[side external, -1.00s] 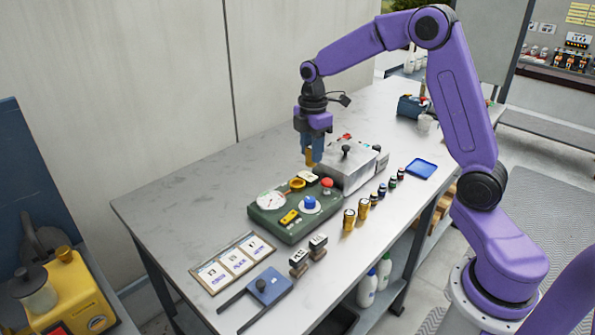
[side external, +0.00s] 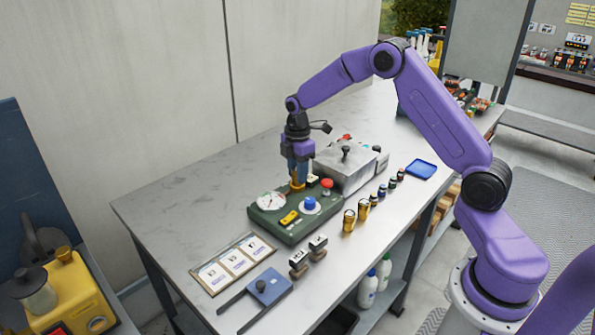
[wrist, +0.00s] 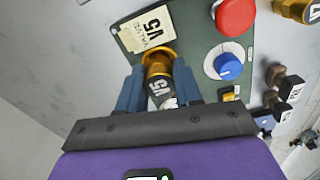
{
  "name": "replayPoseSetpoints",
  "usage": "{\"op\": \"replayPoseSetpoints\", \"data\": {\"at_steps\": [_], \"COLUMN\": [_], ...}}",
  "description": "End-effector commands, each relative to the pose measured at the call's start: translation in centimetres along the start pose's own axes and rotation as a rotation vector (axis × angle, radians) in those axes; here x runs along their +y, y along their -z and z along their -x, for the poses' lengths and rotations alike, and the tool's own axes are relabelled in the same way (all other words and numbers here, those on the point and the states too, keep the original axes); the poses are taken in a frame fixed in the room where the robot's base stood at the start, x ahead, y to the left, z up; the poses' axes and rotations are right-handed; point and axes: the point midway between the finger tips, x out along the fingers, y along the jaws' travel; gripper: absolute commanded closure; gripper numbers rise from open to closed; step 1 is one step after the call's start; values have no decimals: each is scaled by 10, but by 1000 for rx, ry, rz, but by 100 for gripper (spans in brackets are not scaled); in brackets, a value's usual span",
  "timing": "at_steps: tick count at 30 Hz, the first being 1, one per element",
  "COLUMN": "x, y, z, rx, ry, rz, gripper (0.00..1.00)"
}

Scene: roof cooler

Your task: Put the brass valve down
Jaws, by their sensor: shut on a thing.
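My gripper (side external: 298,176) is shut on the brass valve (side external: 298,187), above the back part of the green panel (side external: 270,226). In the wrist view the valve (wrist: 158,68) has a black top marked V5 and sits between the blue fingers of my gripper (wrist: 158,86). The valve is at the brass ring seen earlier on the panel, and it hides most of that ring. I cannot tell whether its lower end is inside the ring or just over it. A card (wrist: 147,28) reading V5 lies on the panel beside it.
The panel also has a white gauge (side external: 270,201), a red button (side external: 327,183), a blue knob (side external: 310,203) and a yellow switch (side external: 289,217). A grey metal box (side external: 345,166) stands close behind. Two brass pieces (side external: 349,221) stand to the right.

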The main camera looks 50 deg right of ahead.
Motion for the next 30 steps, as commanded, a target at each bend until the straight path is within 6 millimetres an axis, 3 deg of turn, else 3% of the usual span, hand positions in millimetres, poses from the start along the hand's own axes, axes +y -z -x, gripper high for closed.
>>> {"op": "replayPoseSetpoints", "data": {"at_steps": [13,14,16,26,30], "x": [0,0,0,0,1], "y": [0,0,0,0,1], "z": [-6,-7,-6,-5,7], "rx": [0,0,0,0,1], "ry": [-1,-1,-1,-2,-4], "rz": [0,0,0,0,0], "gripper": [100,63,40,40,40]}}
